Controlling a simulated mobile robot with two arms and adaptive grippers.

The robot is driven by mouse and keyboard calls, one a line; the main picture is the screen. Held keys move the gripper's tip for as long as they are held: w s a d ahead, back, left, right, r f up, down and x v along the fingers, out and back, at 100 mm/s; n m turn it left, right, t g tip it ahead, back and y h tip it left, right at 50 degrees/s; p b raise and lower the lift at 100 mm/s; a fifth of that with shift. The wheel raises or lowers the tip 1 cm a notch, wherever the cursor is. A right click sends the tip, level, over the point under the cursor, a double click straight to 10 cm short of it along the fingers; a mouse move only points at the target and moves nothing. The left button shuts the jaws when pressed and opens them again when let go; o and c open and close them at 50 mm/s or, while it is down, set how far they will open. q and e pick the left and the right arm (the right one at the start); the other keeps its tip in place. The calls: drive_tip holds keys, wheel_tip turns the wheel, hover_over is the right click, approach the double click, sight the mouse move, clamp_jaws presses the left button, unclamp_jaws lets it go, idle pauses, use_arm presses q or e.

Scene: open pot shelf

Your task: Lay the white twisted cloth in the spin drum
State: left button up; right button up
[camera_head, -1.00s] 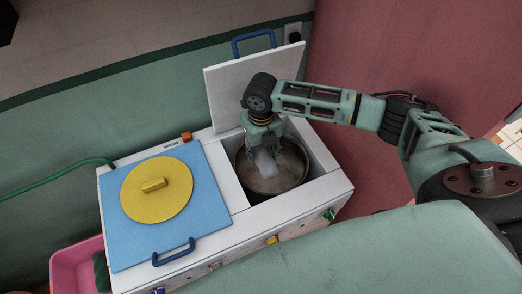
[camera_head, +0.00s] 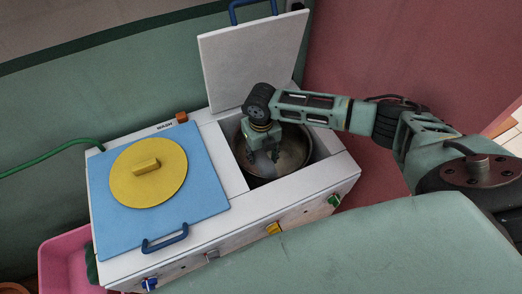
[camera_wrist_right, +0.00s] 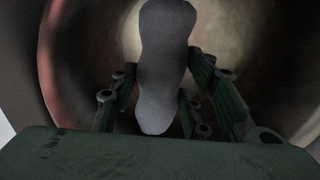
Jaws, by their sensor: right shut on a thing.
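The spin drum (camera_head: 294,158) is a round metal tub in the right half of the white machine, under a raised white lid (camera_head: 250,65). My right gripper (camera_head: 264,158) points down into the drum's mouth, near its left side. It is shut on the white twisted cloth (camera_wrist_right: 165,60), which looks greyish and hangs between the fingers in the right wrist view. In the head view only a small pale part of the cloth shows below the fingers. I cannot tell whether the cloth touches the drum floor. My left gripper is not in view.
The machine's left half has a blue lid (camera_head: 105,225) with a round yellow cover (camera_head: 170,190) and a blue handle. A pink tub (camera_head: 65,265) stands at lower left. A green hose (camera_head: 45,160) runs left. The raised lid stands close behind my right gripper.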

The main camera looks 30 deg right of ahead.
drive_tip(key=shift+f+b, duration=3.3)
drive_tip(key=shift+f, duration=2.1)
drive_tip(key=o, duration=1.4)
wheel_tip(320, 180, up, 12)
drive_tip(key=shift+r, duration=0.1)
